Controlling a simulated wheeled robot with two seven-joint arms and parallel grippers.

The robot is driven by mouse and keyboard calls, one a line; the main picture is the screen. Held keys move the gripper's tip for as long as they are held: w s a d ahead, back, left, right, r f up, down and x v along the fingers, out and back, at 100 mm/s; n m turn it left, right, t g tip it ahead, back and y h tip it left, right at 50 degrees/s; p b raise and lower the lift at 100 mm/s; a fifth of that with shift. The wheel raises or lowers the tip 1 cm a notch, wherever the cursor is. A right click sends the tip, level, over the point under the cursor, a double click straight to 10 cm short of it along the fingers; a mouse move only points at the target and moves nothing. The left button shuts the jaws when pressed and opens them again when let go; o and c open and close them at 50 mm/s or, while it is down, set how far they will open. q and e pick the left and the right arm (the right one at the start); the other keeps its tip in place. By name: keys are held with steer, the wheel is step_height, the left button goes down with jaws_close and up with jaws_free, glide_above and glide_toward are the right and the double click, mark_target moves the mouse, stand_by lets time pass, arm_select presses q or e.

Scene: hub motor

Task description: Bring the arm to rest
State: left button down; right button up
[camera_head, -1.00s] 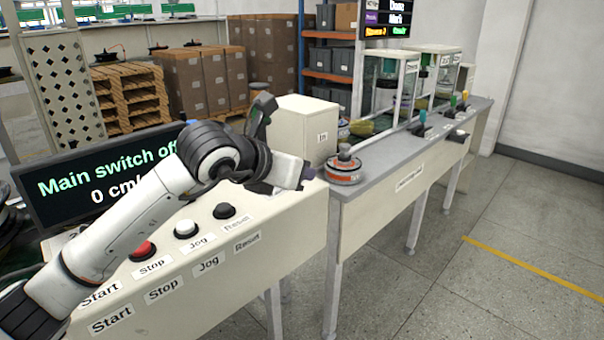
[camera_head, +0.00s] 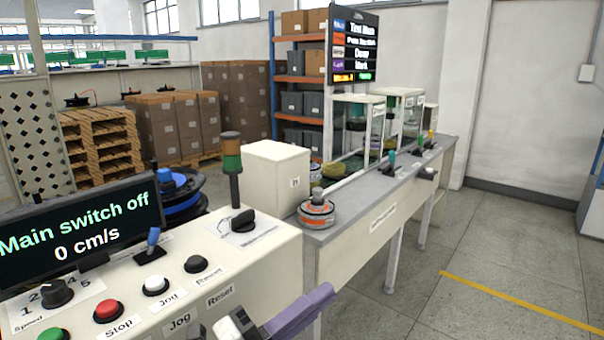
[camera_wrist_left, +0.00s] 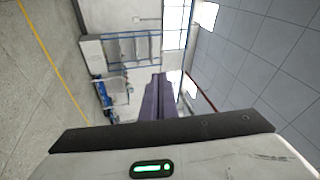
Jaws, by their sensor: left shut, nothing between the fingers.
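My left gripper (camera_head: 318,304) shows at the bottom of the head view, in front of the control panel. Its purple fingers point to the right and upward. In the left wrist view the two fingers (camera_wrist_left: 158,92) lie together, shut and empty. Most of my left arm is out of the head view, below its edge. My right gripper is not in view.
The control panel (camera_head: 235,290) carries buttons, a black rotary switch (camera_head: 243,220) and a display (camera_head: 75,235) reading "Main switch off, 0 cm/s". An orange-and-grey round part (camera_head: 317,212) sits on the grey bench (camera_head: 365,192). Open floor (camera_head: 440,300) lies to the right.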

arm_select(q)
steer(key=s+a+f+n+t+y, duration=0.2)
steer(key=a+f+n+y, duration=0.45)
steer(key=f+n, duration=0.35)
steer(key=s+a+f+n+t+y, duration=0.1)
steer(key=s+a+f+n+y, duration=0.1)
steer(key=a+f+n+y, duration=0.55)
steer(key=s+a+f+n+g, duration=0.2)
steer(key=s+f+n+g, duration=0.1)
steer(key=s+f, duration=0.5)
steer(key=s+a+f+n+g, duration=0.1)
steer(key=s+f+n+g, duration=0.2)
steer(key=s+f, duration=0.6)
steer(key=shift+a+f+n+g+y, duration=0.3)
steer(key=shift+a+f+n+g, duration=0.1)
steer(key=shift+f+n, duration=0.55)
steer(key=shift+a+r, duration=0.1)
steer(key=shift+r, duration=0.05)
